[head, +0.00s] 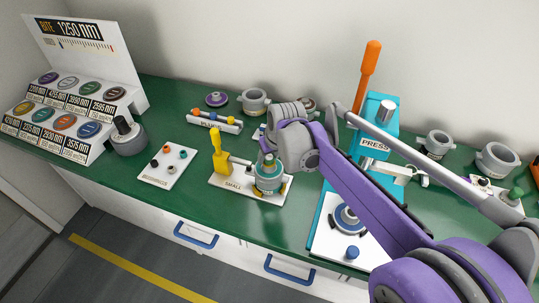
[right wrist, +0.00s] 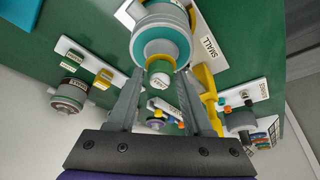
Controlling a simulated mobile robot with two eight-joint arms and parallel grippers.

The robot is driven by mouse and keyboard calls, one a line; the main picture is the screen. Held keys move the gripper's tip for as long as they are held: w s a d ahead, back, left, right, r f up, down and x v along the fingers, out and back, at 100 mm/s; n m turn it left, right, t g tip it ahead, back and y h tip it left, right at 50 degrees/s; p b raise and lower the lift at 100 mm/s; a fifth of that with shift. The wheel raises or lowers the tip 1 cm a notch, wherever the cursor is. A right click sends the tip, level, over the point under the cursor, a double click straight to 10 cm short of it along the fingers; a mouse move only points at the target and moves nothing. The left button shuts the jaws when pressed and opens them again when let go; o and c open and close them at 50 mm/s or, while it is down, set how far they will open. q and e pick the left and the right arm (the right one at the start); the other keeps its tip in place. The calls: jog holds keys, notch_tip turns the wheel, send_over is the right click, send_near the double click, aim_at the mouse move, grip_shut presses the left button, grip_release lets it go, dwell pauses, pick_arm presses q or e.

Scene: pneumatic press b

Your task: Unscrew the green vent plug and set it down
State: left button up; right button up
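In the head view my right arm largely hides the fingers. My left gripper is not in view.
A blue press (head: 375,145) stands right of the cylinder, behind my right arm. A white board with coloured pegs (head: 168,167) lies to the left. A display rack (head: 75,115) fills the far left. Green bench top (head: 205,215) is bare along the front left edge.

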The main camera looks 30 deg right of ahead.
grip_shut()
jog(key=n+y, duration=0.1)
jog(key=n, duration=0.2)
jog(key=n+y, duration=0.1)
jog(key=n, duration=0.2)
jog(key=shift+d, duration=0.2)
jog(key=n+g+y, duration=0.1)
jog(key=n, duration=0.2)
jog(key=n+g+y, duration=0.1)
jog(key=n, duration=0.2)
jog(key=shift+w, duration=0.1)
jog(key=shift+o, duration=0.7)
grip_release()
